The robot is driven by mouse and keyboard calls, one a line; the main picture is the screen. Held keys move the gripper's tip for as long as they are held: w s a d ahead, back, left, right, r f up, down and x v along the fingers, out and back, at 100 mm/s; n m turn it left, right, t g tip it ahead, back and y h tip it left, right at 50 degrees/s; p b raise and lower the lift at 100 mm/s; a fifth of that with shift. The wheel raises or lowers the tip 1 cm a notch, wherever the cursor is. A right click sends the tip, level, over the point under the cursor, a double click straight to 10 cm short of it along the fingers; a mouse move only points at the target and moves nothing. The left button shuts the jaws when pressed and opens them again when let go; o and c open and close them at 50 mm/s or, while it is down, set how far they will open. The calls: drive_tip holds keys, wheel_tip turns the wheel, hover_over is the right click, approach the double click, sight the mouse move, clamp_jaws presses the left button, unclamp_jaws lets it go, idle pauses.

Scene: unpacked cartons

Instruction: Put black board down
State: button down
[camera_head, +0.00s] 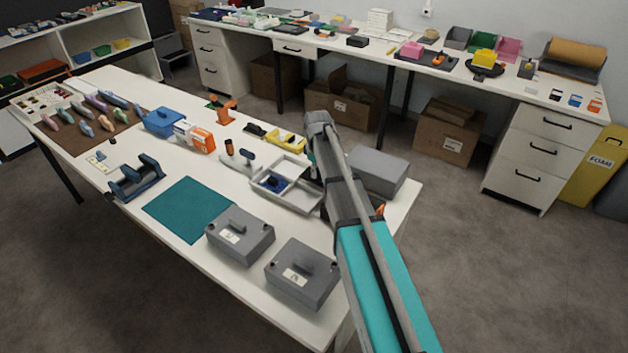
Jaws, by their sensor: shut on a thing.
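My arm reaches in from the lower right over the near white table and bends down at its far end. My gripper (314,172) is a small dark part below that bend, mostly hidden by my own arm. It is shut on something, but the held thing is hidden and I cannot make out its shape. I cannot pick out a black board for certain on the near table (128,205).
A teal mat (188,209) lies bare at the front. Two grey boxes (240,234) stand right of it, and a larger grey box (378,172) is right of my arm. A light grey divided tray (287,184) sits close left of my gripper.

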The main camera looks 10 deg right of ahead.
drive_tip(key=shift+f+b, duration=1.05)
drive_tip(key=shift+f, duration=0.35)
drive_tip(key=shift+f, duration=0.1)
drive_tip(key=c, duration=0.5)
unclamp_jaws()
drive_tip(key=shift+c, duration=0.2)
wheel_tip(320, 180, up, 12)
drive_tip(key=p, duration=1.2)
